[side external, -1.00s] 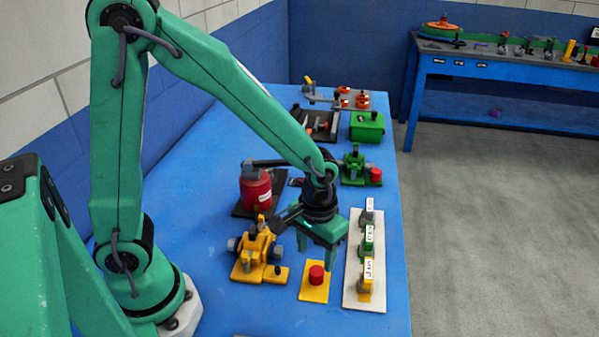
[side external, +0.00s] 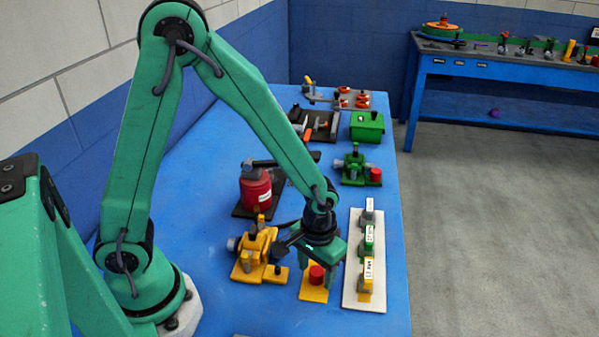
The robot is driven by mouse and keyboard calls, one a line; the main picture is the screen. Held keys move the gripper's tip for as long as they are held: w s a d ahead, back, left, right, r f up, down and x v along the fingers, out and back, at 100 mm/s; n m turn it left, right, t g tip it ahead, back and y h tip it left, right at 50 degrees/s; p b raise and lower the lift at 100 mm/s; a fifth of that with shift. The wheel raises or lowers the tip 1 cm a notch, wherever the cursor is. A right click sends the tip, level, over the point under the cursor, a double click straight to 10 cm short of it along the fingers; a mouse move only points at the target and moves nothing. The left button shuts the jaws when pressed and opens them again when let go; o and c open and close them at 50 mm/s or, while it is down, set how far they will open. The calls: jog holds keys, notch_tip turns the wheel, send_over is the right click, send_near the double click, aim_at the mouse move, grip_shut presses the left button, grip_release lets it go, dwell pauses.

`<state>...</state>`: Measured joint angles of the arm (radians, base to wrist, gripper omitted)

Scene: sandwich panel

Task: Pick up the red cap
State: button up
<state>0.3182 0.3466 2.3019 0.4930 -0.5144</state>
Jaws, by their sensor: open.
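The red cap (side external: 317,274) is a short red cylinder standing on a small yellow plate (side external: 313,294) near the front of the blue table. My gripper (side external: 318,268) is green and points down directly over the yellow plate, with its fingers low around or just behind the cap. The jaws are open. I cannot tell whether a finger touches the cap. A second red cap-like piece (side external: 376,174) sits on a green device (side external: 357,168) farther back.
A yellow device (side external: 255,255) stands close on the left. A white panel (side external: 352,293) with several labelled blocks is close on the right. A dark red canister (side external: 256,190) stands behind left. A green box (side external: 367,126) is at the back.

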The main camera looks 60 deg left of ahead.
aim_at(316, 271)
jog(key=shift+f, duration=0.2)
dwell(0.4)
jog(key=c, duration=1.1)
jog(key=shift+o, duration=0.2)
jog(key=shift+r, duration=0.1)
jog(key=shift+r, duration=2.05)
jog(key=s+d+r, duration=0.6)
jog(key=s+d, duration=0.1)
jog(key=s, duration=0.2)
jog(key=shift+d+r, duration=0.3)
jog(key=shift+r, duration=0.05)
jog(key=shift+w, duration=0.1)
